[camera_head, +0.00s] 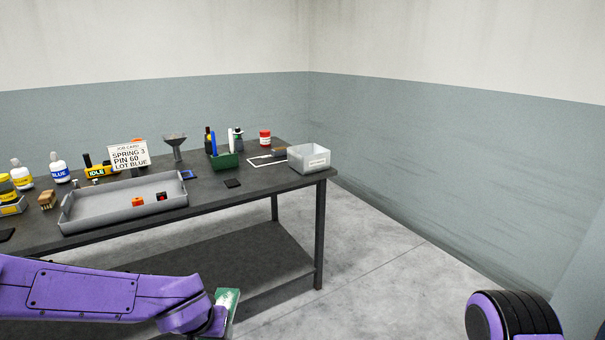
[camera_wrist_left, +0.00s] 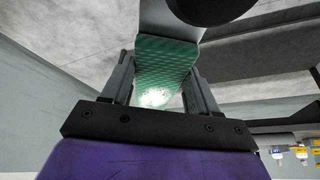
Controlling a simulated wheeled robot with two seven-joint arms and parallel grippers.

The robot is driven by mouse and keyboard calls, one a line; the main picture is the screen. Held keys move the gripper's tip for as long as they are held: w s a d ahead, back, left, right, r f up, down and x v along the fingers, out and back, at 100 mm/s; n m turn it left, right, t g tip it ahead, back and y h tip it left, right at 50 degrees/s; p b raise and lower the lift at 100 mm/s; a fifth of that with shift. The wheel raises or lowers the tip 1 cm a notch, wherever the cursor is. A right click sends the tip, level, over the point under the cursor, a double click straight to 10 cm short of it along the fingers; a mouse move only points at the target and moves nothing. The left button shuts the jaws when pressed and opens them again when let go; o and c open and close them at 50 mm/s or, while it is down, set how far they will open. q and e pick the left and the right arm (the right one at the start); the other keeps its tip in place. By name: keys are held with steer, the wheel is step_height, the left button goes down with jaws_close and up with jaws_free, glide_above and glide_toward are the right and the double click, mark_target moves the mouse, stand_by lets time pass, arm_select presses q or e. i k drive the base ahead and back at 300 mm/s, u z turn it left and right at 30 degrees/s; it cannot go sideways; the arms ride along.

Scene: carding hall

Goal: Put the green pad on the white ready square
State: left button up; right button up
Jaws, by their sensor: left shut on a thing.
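The green pad (camera_wrist_left: 162,70) is between the two fingers of my left gripper (camera_wrist_left: 158,82) in the left wrist view, with a ribbed green face and a bright glint. A pale grey piece adjoins its far end. In the head view the green pad (camera_head: 229,298) shows at the bottom, beyond the end of my left arm, in front of and lower than the table. My left gripper (camera_head: 218,322) is partly hidden there by the wrist. A white-outlined square (camera_head: 254,163) lies at the right part of the table top, with a dark item on or beside it. My right gripper is out of view.
The dark table (camera_head: 225,198) holds a grey tray (camera_head: 100,209) with small parts, a job card (camera_head: 128,155), a green holder (camera_head: 224,161), a red-lidded jar (camera_head: 265,137), and a pale bin (camera_head: 309,159) at the right corner. Several bottles stand at the left. Floor (camera_head: 375,255) right of the table is clear.

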mark_target(277, 161)
steer(key=z, duration=0.6)
steer(key=i, duration=0.7)
steer(key=z, duration=0.6)
steer(key=i, duration=0.75)
steer(key=u, duration=0.9)
steer(key=i, duration=0.65)
steer(key=u, duration=0.75)
